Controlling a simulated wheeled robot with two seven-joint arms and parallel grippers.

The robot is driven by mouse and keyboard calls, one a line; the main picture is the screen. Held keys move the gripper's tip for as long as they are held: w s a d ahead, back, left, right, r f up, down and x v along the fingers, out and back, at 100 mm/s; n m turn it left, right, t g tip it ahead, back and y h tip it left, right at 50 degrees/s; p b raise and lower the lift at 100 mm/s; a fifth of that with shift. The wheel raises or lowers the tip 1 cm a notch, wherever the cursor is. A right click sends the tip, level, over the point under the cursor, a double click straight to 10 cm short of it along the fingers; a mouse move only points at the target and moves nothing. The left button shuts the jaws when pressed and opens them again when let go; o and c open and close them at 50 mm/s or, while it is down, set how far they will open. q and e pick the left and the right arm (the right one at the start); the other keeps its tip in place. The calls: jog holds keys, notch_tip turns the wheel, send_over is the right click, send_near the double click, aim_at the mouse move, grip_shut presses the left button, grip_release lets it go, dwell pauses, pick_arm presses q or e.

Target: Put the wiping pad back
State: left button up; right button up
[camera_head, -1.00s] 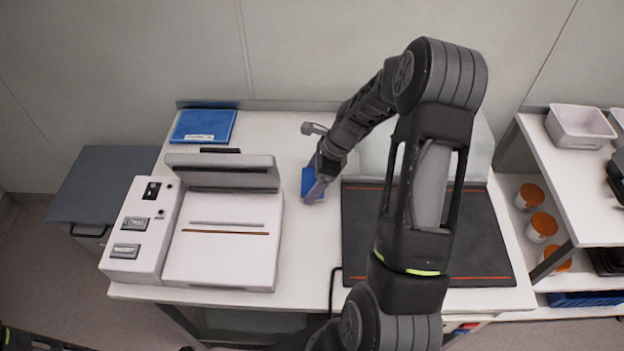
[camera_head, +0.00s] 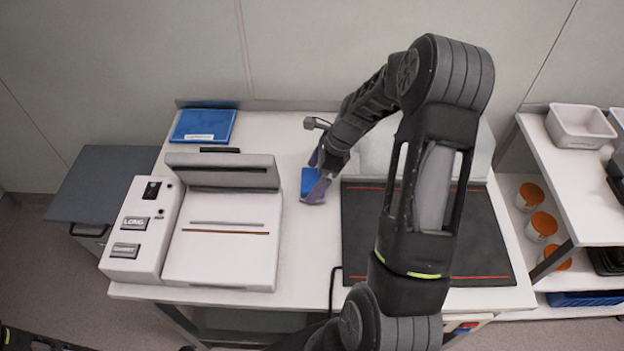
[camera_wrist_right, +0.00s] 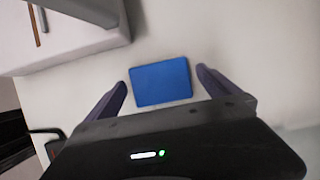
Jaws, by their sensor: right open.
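The blue wiping pad (camera_head: 308,181) lies on the white table just right of the white sealer-like machine. It also shows in the right wrist view (camera_wrist_right: 161,82), flat and between the fingers. My right gripper (camera_head: 316,180) is open around the pad, with one finger on each side and a gap to each in the right wrist view (camera_wrist_right: 163,84). Part of the pad is hidden by a finger in the head view. My left gripper is not in view.
The white machine (camera_head: 222,245) with a raised lid stands left of the pad. A blue tray (camera_head: 203,124) lies at the back left. A black mat (camera_head: 480,240) covers the table's right part. A side shelf (camera_head: 570,190) holds orange-lidded pots. Bare table surrounds the pad.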

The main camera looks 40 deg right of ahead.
jog(key=v, duration=1)
jog(key=shift+r, duration=0.25)
